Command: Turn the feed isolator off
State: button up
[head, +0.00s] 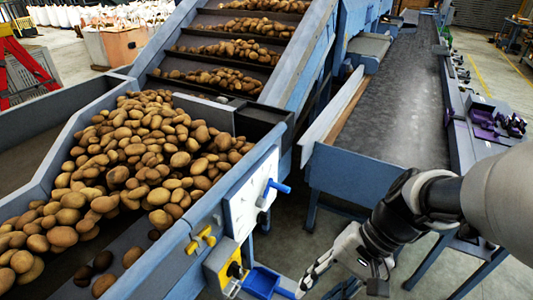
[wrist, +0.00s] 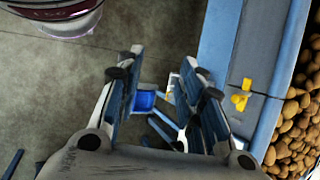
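A yellow box with a dark knob (head: 234,270), which looks like the feed isolator, is on the side of the potato hopper at the bottom of the head view. The knob's setting is too small to read. My gripper (head: 308,280) is to the right of this box, apart from it, beyond a blue tray (head: 262,282). In the wrist view my gripper (wrist: 162,64) is open, its two fingers spread with nothing held. The blue tray (wrist: 146,99) shows between and behind the fingers, and the right finger hides part of what is beside it.
A white panel (head: 247,205) with a blue lever (head: 277,187) is on the hopper's side above the box. Yellow handles (head: 201,240) are on the blue frame, one also in the wrist view (wrist: 240,95). Potatoes (head: 150,150) fill the hopper. A dark conveyor belt (head: 400,100) runs to the right.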

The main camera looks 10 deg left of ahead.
jog(key=w+a+f+m+g+y+p, duration=0.1)
jog(key=w+a+f+m+y, duration=0.2)
jog(key=w+f+m+y, duration=0.15)
jog(key=m+t+y+p, duration=0.3)
jog(key=m+t+y, duration=0.3)
jog(key=m+t, duration=0.65)
send_near(240, 271)
jog(key=shift+m+g, duration=0.8)
jog(key=shift+g, duration=0.15)
jog(key=x, duration=0.3)
jog(key=b+x, duration=0.1)
jog(key=x, duration=0.2)
jog(key=w+b+x, duration=0.1)
jog(key=x, duration=0.2)
jog(key=shift+w+r, duration=0.1)
jog(key=shift+r, duration=0.25)
jog(key=shift+c, duration=0.5)
grip_shut()
